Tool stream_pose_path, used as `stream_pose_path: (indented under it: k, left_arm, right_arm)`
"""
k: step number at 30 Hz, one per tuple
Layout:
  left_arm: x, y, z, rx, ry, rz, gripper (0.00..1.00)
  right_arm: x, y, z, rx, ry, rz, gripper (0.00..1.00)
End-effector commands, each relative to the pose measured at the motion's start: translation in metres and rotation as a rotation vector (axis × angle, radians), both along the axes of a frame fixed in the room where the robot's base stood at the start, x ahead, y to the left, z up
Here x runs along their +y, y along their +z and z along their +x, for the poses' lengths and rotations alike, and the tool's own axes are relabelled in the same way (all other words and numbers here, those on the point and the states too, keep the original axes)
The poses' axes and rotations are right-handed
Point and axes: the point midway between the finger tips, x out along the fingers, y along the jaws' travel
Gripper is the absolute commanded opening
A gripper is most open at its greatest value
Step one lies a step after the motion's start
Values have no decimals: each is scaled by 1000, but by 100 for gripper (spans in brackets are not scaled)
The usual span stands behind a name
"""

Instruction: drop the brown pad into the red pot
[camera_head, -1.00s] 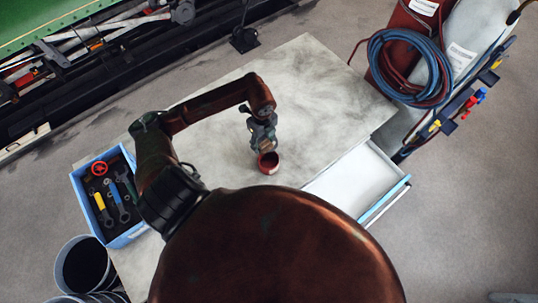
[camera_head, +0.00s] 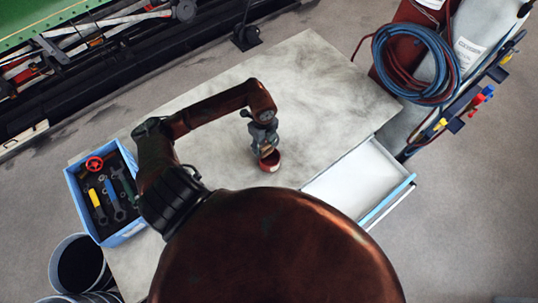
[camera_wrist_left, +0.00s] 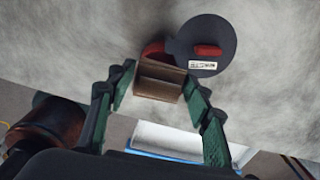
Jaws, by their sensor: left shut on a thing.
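My left gripper (camera_head: 265,146) is shut on the brown pad (camera_wrist_left: 160,78), a small block between its green fingertips in the left wrist view. In the head view the pad (camera_head: 266,151) shows as a small brown patch at the pot's far rim. The red pot (camera_head: 273,162) stands on the pale worktop, partly covered by the gripper and pad. In the wrist view only a bit of the pot (camera_wrist_left: 152,49) shows behind the pad. I cannot tell whether the pad is inside the rim or above it. My right gripper is out of view.
A dark round disc with a red handle (camera_wrist_left: 208,50) lies beside the pot in the wrist view. The worktop (camera_head: 325,90) is otherwise clear. A blue toolbox (camera_head: 128,232) stands at its left, an open drawer (camera_head: 355,185) at its right.

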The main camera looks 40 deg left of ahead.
Motion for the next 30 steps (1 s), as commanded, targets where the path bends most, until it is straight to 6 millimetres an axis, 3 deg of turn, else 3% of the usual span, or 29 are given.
stream_pose_path:
  k: [1,2,10,22,30]
  left_arm:
    - [0,0,0,0,0,0,24]
    - [0,0,0,0,0,0,48]
    - [0,0,0,0,0,0,66]
    - [0,9,1,-2,-1,0,67]
    - [1,61,1,-5,-2,2,67]
  right_arm:
    - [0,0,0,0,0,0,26]
    - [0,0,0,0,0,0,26]
    - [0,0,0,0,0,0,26]
    - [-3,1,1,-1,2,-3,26]
    - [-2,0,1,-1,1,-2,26]
